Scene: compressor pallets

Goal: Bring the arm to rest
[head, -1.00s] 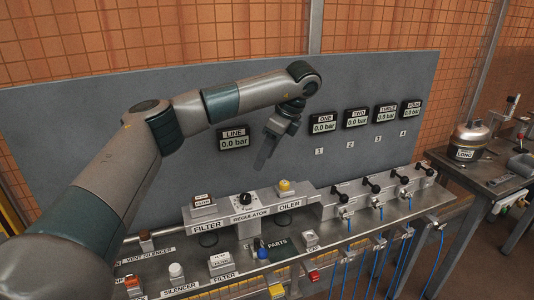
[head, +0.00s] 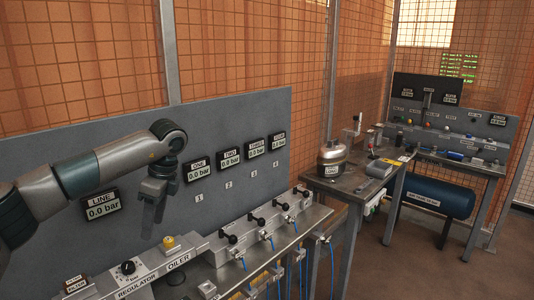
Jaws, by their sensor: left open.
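My left arm comes in from the left edge of the head view and reaches across the grey panel (head: 235,120). My left gripper (head: 152,222) hangs fingers down in front of the panel, between the LINE gauge (head: 102,204) and gauge ONE (head: 198,168). It is open, and I see nothing between its fingers. It is above and apart from the OILER block (head: 178,262). My right gripper is not in view.
The bench (head: 215,273) below carries the regulator (head: 128,268) and several black-handled valves (head: 257,221) with blue hoses. A side table (head: 345,185) holds a metal tank (head: 332,158). A second bench with a blue cylinder (head: 436,196) stands far right. Floor between is clear.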

